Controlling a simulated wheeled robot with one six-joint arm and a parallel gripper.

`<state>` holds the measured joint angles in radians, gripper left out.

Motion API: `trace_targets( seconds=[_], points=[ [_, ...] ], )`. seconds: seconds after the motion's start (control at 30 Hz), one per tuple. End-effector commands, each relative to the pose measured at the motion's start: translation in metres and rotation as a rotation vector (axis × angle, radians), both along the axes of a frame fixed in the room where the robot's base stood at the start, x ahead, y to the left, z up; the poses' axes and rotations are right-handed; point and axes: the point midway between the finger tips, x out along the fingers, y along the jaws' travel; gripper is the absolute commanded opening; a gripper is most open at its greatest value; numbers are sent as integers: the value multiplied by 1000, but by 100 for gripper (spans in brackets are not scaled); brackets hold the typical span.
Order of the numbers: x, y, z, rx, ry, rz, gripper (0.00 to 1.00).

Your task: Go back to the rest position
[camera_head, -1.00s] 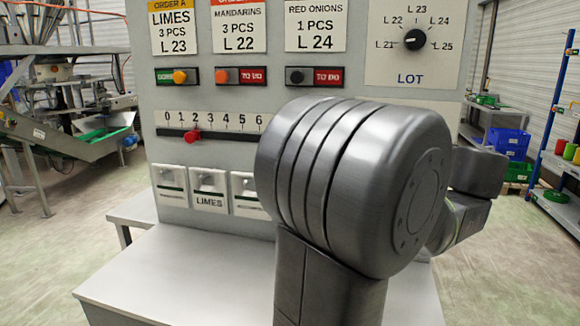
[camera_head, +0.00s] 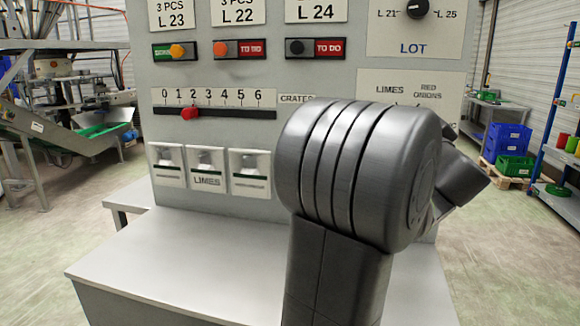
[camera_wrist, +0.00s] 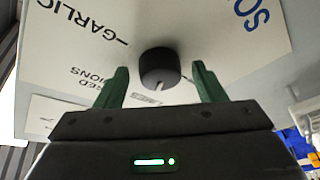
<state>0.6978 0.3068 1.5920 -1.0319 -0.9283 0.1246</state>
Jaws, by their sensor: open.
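My gripper (camera_wrist: 160,68) shows in the wrist view with its two green fingers spread apart and nothing held between them. A black round knob (camera_wrist: 159,66) on a white panel (camera_wrist: 215,35) appears between the fingertips in that picture. I cannot tell how far the fingers are from it. The lettering near it includes "GARLIC". In the head view, my arm covers part of the control board, and my gripper is hidden behind it.
The grey control board (camera_head: 290,72) stands ahead, with a slider's red handle (camera_head: 190,112), small flip covers (camera_head: 206,168) and a lot knob (camera_head: 415,8). A grey shelf (camera_head: 150,255) juts out below. Blue crates (camera_head: 506,137) stand at right. Floor is open on both sides.

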Motion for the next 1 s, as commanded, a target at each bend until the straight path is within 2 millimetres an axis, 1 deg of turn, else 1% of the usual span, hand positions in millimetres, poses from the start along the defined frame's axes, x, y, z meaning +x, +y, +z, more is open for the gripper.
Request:
trace_targets(
  seconds=[0.03, 0.2, 0.5, 0.7, 1.0],
  points=[
    [0, 2, -3, 51, -14, 2, 63],
    [1, 3, -3, 233, -61, 3, 63],
    [2, 5, -3, 509, -132, 3, 63],
    [2, 6, -3, 622, -161, 1, 63],
    [1, 6, -4, 668, -173, 0, 63]
  ],
)
